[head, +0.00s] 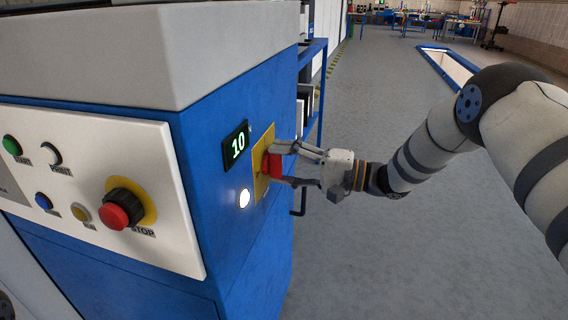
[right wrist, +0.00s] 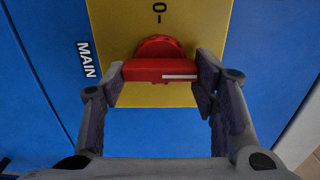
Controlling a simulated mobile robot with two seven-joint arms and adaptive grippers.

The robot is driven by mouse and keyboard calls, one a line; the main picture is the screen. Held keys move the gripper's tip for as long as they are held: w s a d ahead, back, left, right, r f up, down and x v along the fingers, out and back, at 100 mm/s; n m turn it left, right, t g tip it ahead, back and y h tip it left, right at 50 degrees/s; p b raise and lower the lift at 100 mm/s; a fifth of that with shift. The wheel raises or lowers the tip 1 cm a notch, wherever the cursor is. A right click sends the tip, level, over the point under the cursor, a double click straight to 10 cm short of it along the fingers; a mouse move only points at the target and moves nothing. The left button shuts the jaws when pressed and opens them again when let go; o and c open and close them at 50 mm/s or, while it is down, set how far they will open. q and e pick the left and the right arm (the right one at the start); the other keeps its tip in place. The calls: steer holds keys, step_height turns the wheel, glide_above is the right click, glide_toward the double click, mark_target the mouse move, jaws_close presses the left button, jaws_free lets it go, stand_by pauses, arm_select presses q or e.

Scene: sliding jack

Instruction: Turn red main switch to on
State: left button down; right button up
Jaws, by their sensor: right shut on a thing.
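The red main switch (head: 272,164) sits on a yellow plate (head: 262,138) on the side of the blue machine. In the right wrist view the switch (right wrist: 160,71) has its bar lying crosswise, with a white line at its right end. A "0" mark stands above it on the plate (right wrist: 205,22), and "MAIN" is printed on a label at the left. My right gripper (head: 281,165) is shut on the switch, with one finger at each end of the bar. My left gripper is not in view.
A display reading 10 (head: 236,145) and a lit white lamp (head: 244,198) are beside the plate. The front panel holds a red STOP button (head: 121,209) and several small buttons. Blue shelving (head: 311,90) stands behind the machine. The grey floor (head: 400,250) at right is open.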

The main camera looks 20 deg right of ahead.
steer(key=o, duration=1.2)
steer(key=shift+c, duration=0.2)
steer(key=v, duration=1.2)
steer(key=shift+a+f, duration=0.1)
